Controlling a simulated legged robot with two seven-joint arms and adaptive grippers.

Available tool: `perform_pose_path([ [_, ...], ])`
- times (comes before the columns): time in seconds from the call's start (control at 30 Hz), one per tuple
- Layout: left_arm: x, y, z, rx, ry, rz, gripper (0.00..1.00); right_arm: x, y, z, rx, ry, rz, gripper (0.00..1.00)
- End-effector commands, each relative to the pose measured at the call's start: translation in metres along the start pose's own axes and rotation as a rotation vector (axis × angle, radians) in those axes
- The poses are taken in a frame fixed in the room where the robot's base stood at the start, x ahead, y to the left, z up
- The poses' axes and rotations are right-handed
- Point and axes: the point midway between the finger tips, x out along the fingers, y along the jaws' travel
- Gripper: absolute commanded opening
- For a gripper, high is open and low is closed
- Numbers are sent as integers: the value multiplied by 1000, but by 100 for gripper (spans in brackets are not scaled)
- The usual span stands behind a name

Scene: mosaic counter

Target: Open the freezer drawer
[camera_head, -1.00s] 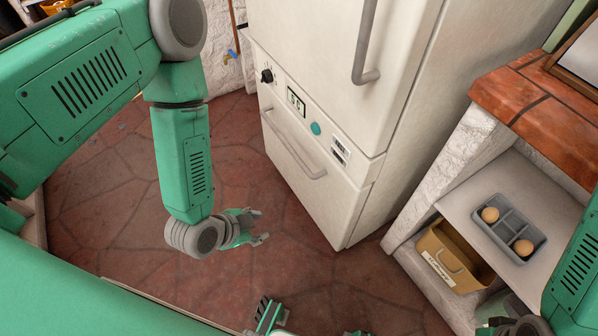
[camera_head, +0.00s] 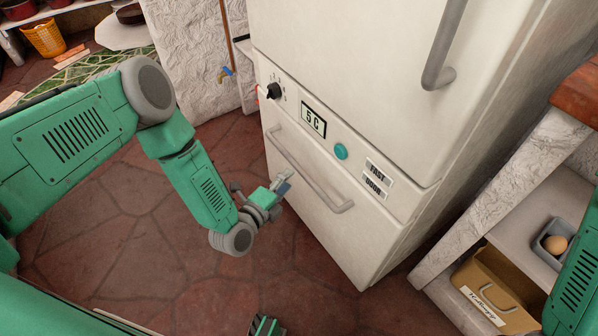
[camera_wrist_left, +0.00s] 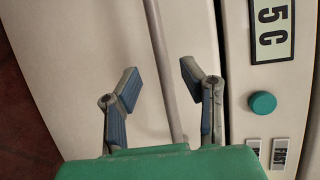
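The freezer drawer (camera_head: 318,218) is the lower white front of the fridge and looks shut, flush with the body. Its grey bar handle (camera_head: 318,190) runs across its upper part. My left gripper (camera_head: 283,183) is at the left part of this handle in the head view. In the left wrist view, its fingers (camera_wrist_left: 160,80) are open, with the handle (camera_wrist_left: 167,75) passing between them and a gap on each side. My right gripper is out of view; only part of my right arm shows at the right edge.
Above the drawer are a black knob (camera_head: 273,91), a "5 C" display (camera_head: 313,120) and a teal button (camera_head: 341,151). The upper door has its own handle (camera_head: 446,45). At right, a shelf holds a tan bin (camera_head: 470,275) and an egg tray (camera_head: 540,247). The floor before the drawer is clear.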

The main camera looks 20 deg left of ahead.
Motion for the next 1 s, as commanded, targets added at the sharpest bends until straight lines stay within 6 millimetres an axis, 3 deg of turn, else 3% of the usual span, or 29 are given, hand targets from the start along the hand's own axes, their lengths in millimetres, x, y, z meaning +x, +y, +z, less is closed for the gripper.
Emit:
perform_pose_path([
  [0.1,26,3,1,1,-3,-2,36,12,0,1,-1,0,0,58],
  [0.3,55,2,0,1,-1,0,36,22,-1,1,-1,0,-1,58],
  [0.5,66,1,0,0,0,2,36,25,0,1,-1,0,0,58],
  [0.77,67,0,0,0,0,3,36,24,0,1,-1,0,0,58],
  [0.87,67,0,0,0,0,3,1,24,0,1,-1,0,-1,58],
  [1.0,67,1,0,0,0,4,0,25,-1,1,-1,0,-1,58],
])
